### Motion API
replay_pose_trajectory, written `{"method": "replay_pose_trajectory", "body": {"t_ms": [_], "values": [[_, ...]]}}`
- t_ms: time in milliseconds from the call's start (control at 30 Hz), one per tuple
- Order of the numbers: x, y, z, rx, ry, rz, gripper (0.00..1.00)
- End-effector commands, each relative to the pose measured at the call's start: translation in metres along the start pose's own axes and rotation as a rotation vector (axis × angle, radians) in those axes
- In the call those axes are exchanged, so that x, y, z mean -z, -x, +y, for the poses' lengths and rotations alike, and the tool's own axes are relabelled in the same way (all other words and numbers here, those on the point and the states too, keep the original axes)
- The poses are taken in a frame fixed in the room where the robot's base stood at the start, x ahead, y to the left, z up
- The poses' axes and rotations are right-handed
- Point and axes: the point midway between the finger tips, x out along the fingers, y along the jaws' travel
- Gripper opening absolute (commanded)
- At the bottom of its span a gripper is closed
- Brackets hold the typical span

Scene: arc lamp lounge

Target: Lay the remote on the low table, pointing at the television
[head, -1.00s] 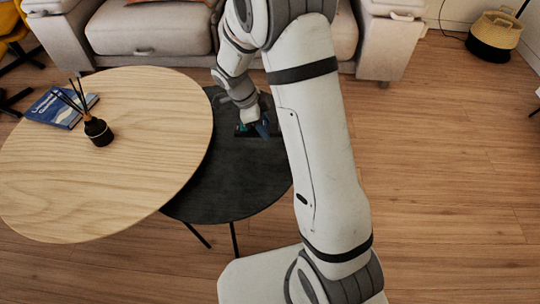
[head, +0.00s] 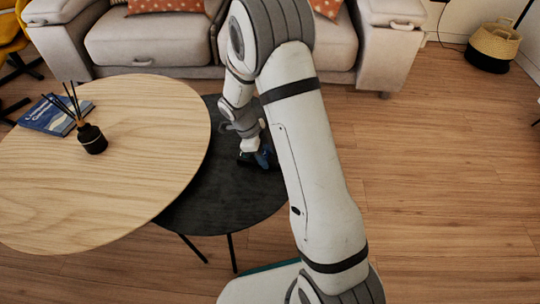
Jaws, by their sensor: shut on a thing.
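The black round low table (head: 215,212) stands partly under the edge of a larger, light wooden table (head: 120,190). My gripper (head: 262,159) is over the far right part of the black table, pointing down, with blue at its fingers. It is shut on a small dark thing, which I take to be the remote (head: 245,158). The remote is mostly hidden by the gripper and blends with the black top, so its direction and whether it touches the table cannot be told. No television is in view.
A reed diffuser (head: 92,139) and a blue book (head: 55,115) are on the wooden table. A grey sofa (head: 150,42) stands behind the tables. A woven basket (head: 493,42) is at the far right. The near part of the black table is bare.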

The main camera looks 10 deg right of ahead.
Motion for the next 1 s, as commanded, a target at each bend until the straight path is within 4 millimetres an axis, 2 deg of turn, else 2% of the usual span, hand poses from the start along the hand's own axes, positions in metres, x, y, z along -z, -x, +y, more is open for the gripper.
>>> {"method": "replay_pose_trajectory", "body": {"t_ms": [267,300,533,867,1000], "values": [[-0.001,-0.003,0.0,0.001,0.001,0.0,0.16],[-0.001,-0.001,0.0,0.001,0.001,0.0,0.46],[-0.001,-0.001,0.0,0.001,0.001,0.0,0.65],[0.001,0.004,0.0,0.001,0.002,0.0,0.65],[0.001,0.028,0.0,0.003,0.002,-0.001,0.65]]}}
